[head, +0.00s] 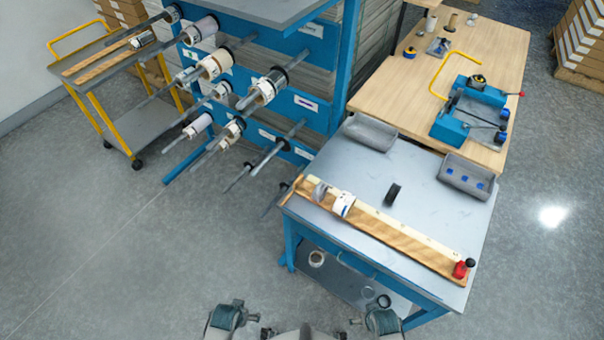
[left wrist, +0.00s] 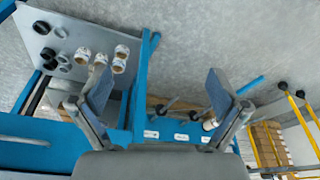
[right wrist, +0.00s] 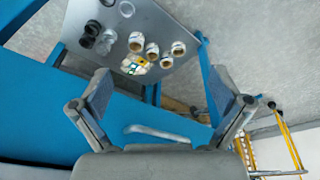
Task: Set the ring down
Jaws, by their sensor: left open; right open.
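A black ring (head: 392,194) stands on the grey top of the blue-framed table (head: 365,180), behind the long wooden board. My left gripper (head: 231,316) and right gripper (head: 383,321) are at the bottom edge of the head view, well short of the ring. Both are open. In the left wrist view the left gripper's fingers (left wrist: 160,95) are spread with nothing between them. In the right wrist view the right gripper's fingers (right wrist: 165,95) are also spread and empty. Each wrist view shows a grey surface with black rings (left wrist: 48,58) (right wrist: 90,29) and pale rolls; I cannot tell if the same black ring is among them.
The wooden board (head: 400,237) carries a white roll (head: 343,204) and a red piece (head: 460,270). Two grey trays (head: 368,132) (head: 466,178) sit at the table's back and right. A blue rack (head: 330,75) with rolls on rods stands left. Floor at lower left is clear.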

